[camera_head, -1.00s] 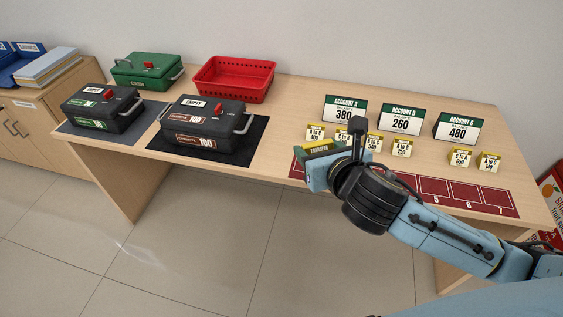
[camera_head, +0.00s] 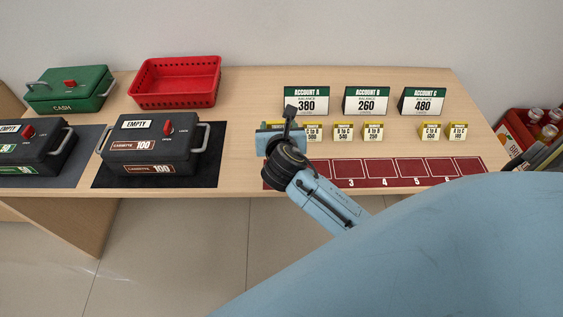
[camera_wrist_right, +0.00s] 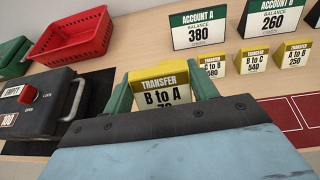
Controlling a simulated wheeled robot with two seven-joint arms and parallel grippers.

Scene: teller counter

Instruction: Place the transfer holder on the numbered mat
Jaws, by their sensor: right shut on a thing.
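My right gripper (camera_head: 272,132) is shut on a yellow-topped transfer holder (camera_wrist_right: 163,84) marked TRANSFER, B to A; its number is partly hidden. In the right wrist view the holder sits between the green fingers (camera_wrist_right: 162,90). In the head view the gripper and wrist hide most of it. The red numbered mat (camera_head: 415,181) lies along the counter's front edge. The gripper is over or just behind its left end; I cannot tell whether the holder touches the counter. My left gripper is not in view.
Several other transfer holders (camera_head: 373,132) stand behind the mat, before account signs A (camera_head: 306,99), B (camera_head: 367,99) and C (camera_head: 422,100). A black cassette (camera_head: 150,150) is at left, with a red basket (camera_head: 176,82) and green cash box (camera_head: 68,89) behind. Visible mat squares are empty.

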